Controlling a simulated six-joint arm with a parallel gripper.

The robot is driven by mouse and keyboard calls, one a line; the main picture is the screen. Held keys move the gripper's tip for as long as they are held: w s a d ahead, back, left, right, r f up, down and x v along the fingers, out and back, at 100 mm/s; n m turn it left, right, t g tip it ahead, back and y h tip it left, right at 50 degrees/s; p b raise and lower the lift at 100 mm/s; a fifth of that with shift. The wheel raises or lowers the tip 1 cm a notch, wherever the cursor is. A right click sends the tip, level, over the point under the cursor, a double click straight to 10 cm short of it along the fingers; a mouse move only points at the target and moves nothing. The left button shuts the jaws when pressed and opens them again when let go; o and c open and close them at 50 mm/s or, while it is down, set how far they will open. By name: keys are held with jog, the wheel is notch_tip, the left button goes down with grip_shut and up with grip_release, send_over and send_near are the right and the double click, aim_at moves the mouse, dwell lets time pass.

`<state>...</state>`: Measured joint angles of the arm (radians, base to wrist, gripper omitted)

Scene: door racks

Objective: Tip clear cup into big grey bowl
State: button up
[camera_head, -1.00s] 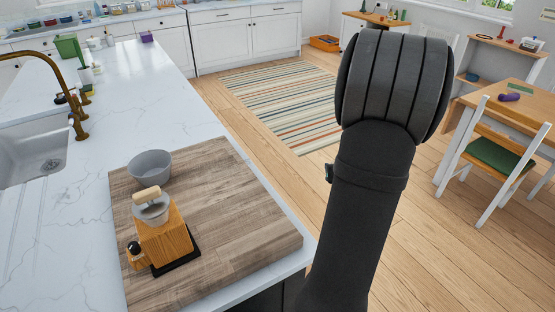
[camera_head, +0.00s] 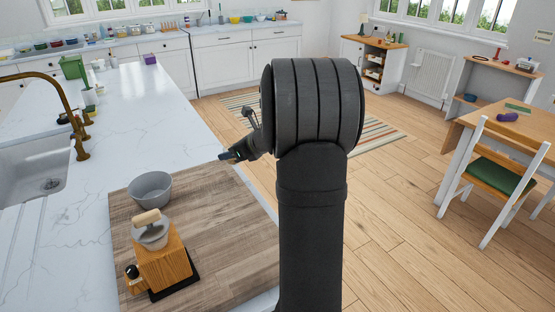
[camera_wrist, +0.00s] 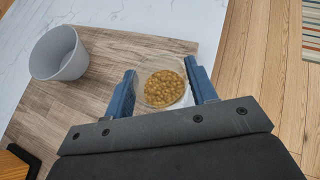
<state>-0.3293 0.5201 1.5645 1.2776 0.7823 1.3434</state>
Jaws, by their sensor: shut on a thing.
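The clear cup (camera_wrist: 163,84) shows in the wrist view between my blue fingers, filled with small brown pieces. My gripper (camera_wrist: 162,88) is shut on it from both sides. The cup looks upright, over the board's edge. In the head view my gripper (camera_head: 228,155) is beyond the board's right far corner, right of the bowl; I cannot make out the cup there. The big grey bowl (camera_head: 150,190) stands upright on the board's far left part. In the wrist view the bowl (camera_wrist: 58,54) is left of the cup, apart from it, and the part of its inside that shows is empty.
A wooden grinder (camera_head: 163,265) with a grey top and a knob stands on the wooden board (camera_head: 225,240), nearer than the bowl. A brass tap (camera_head: 72,115) and sink (camera_head: 40,170) are at the left. The white counter (camera_head: 140,110) beyond the board is mostly clear.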

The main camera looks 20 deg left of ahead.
jog(key=s+a+n+t+h, duration=1)
jog(key=s+a+n+h, duration=0.3)
jog(key=s+a+h, duration=0.3)
jog(key=shift+s+a+r+h, duration=0.3)
jog(key=shift+s+a+r, duration=0.1)
jog(key=shift+a, duration=1.45)
dwell(0.5)
notch_tip(320, 180, up, 4)
dwell(0.5)
